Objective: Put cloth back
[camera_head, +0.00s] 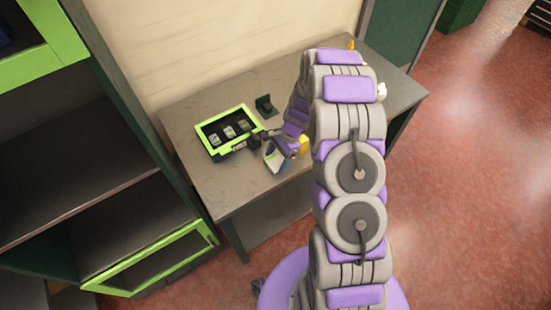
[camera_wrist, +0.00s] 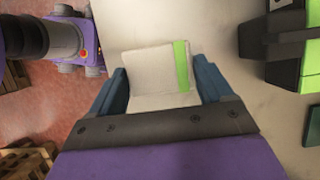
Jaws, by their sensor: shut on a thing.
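The cloth (camera_wrist: 155,72) is whitish with a green stripe near its right edge. In the wrist view it lies between the two blue fingers of my gripper (camera_wrist: 162,88), which is shut on it. In the head view my gripper (camera_head: 275,157) is at the front part of the grey table, just right of a green-rimmed black tray (camera_head: 250,112). The cloth shows there only as a small pale patch at the fingers. I cannot tell from these views whether the cloth touches the table top.
The tray holds a few small items. A small dark object (camera_head: 265,105) stands behind it on the grey table (camera_head: 185,120). A yellow object (camera_head: 304,144) is beside my wrist. A dark shelf unit with green-framed doors (camera_head: 165,262) stands left. The table's left part is clear.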

